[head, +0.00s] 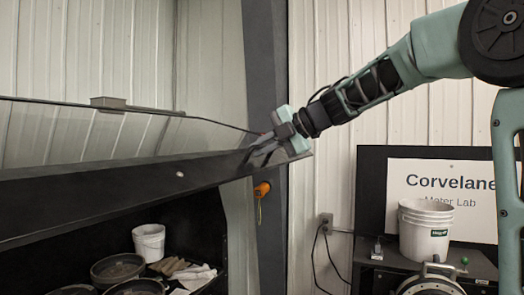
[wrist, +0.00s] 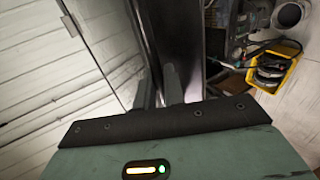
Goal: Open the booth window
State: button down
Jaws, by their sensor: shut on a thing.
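The booth window is a clear pane (head: 100,135) with a thin dark top edge and a wide dark bottom rail (head: 110,190). It slants across the left of the head view, with an open gap beneath the rail. My gripper (head: 262,150) is at the right end of the rail and shut on the window there. In the wrist view my two fingers (wrist: 160,88) close at the dark rail (wrist: 145,35), which runs away from them. The exact contact between the fingers is partly hidden.
Inside the booth, below the rail, are a white bucket (head: 149,242), dark pans (head: 117,268) and pale gloves (head: 193,276). A dark post (head: 266,70) stands right behind my gripper. An orange tool (head: 262,189) hangs on it. A larger white bucket (head: 425,232) stands at the right.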

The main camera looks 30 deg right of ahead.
jog(key=shift+a, duration=0.1)
jog(key=c, duration=1.6)
grip_release()
jog(key=shift+w+f, duration=0.1)
jog(key=shift+w, duration=0.05)
jog(key=shift+b+v, duration=3.15)
jog(key=shift+v, duration=5.6)
